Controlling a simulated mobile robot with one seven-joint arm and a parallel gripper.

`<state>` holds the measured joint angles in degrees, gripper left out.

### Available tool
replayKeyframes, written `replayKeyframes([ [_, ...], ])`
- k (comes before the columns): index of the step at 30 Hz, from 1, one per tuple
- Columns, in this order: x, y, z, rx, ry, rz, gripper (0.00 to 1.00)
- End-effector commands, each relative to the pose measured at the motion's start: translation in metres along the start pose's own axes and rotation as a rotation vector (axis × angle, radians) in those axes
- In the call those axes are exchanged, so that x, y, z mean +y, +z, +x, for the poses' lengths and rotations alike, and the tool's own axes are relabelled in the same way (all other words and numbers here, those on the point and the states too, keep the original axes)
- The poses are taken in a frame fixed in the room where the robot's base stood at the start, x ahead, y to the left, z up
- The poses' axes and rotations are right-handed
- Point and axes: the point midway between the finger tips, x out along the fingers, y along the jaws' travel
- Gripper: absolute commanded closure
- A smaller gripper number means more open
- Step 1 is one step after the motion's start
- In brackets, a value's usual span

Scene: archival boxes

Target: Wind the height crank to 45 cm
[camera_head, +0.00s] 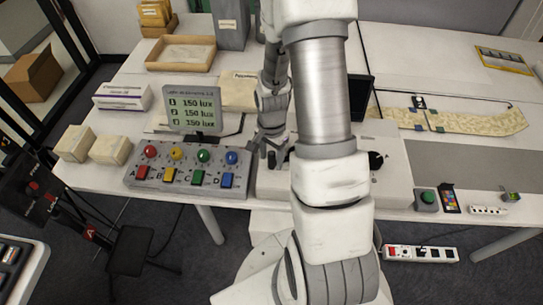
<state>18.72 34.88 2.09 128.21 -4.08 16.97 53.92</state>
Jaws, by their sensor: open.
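I cannot make out the height crank or a centimetre scale; my arm covers the middle of the view. A white box-like unit (393,183) stands at the table's front edge, partly behind my arm. A round black part (376,160) sits on it, just right of my arm; I cannot tell whether it is a crank. My gripper (268,154) is small in view, pointing down with dark fingers by the left end of this unit. It is open, and I see nothing between the fingers. I cannot tell whether it touches the unit.
A grey panel (190,178) with coloured knobs and buttons lies left of my gripper. A wooden tray (181,53) and cream boxes (111,150) stand leftward. A green button (427,198) sits at right.

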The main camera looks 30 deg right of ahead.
Motion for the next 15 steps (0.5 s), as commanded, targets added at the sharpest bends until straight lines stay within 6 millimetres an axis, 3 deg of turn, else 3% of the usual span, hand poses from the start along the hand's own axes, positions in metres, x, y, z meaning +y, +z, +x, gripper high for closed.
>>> replayKeyframes([
  [4, 0.0000, 0.0000, -0.0002, 0.000, 0.000, 0.000, 0.45],
  [13, 0.0000, 0.0000, -0.0003, 0.000, 0.000, 0.000, 0.99],
  [15, 0.0000, 0.0000, -0.0003, 0.000, 0.000, 0.000, 1.00],
])
